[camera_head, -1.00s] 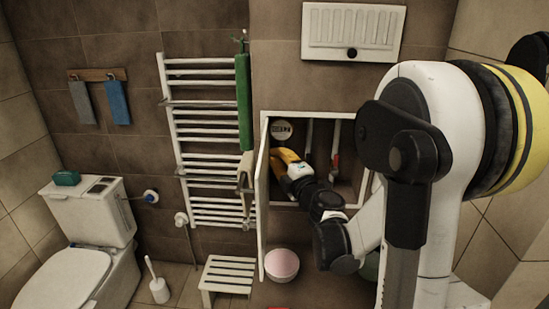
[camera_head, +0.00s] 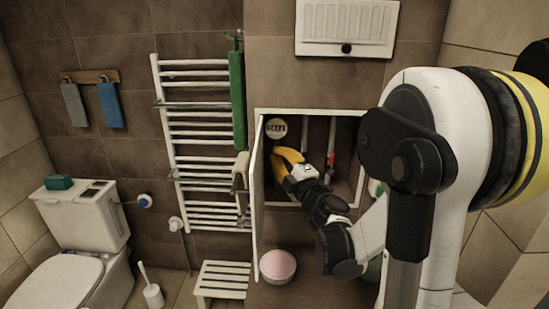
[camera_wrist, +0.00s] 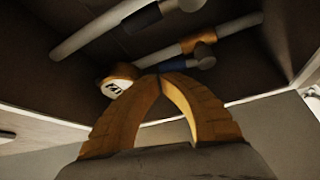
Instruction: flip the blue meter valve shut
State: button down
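The blue valve handle (camera_wrist: 178,65) shows in the wrist view as a short blue piece on a pipe by the meter, just beyond my fingertips. My gripper (camera_wrist: 166,74) has orange-yellow fingers that arch together, with their tips meeting at the blue handle. I cannot tell whether they touch it. The round white-faced meter (camera_wrist: 116,88) is left of the tips; its dial (camera_head: 276,128) also shows in the head view. There, my gripper (camera_head: 279,153) is inside the open wall cabinet, just below the meter, and the blue handle is hidden.
The cabinet (camera_head: 310,111) has a white frame and an open door (camera_head: 258,190) on its left. Pipes run inside, one with a red handle (camera_head: 330,163). A towel radiator (camera_head: 195,140) stands left; a pink-filled bowl (camera_head: 278,266) and slatted stool (camera_head: 222,280) are below.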

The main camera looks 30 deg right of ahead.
jog(key=shift+s+d+f+m+t+h+b, duration=0.15)
jog(key=shift+s+d+f+m+h+b, duration=0.1)
jog(key=shift+s+d+m+b, duration=0.25)
jog(key=shift+s+d+f+m+t+h+b, duration=0.2)
jog(key=shift+d+m+b, duration=0.1)
jog(key=shift+d+b, duration=0.25)
jog(key=shift+s+d+f+b, duration=0.35)
jog(key=shift+d+f+b, duration=0.2)
jog(key=shift+f+b, duration=0.15)
jog(key=shift+s+d+f+b, duration=0.35)
jog(key=shift+d+f+b, duration=0.25)
jog(key=shift+b, duration=0.2)
jog(key=shift+f, duration=0.15)
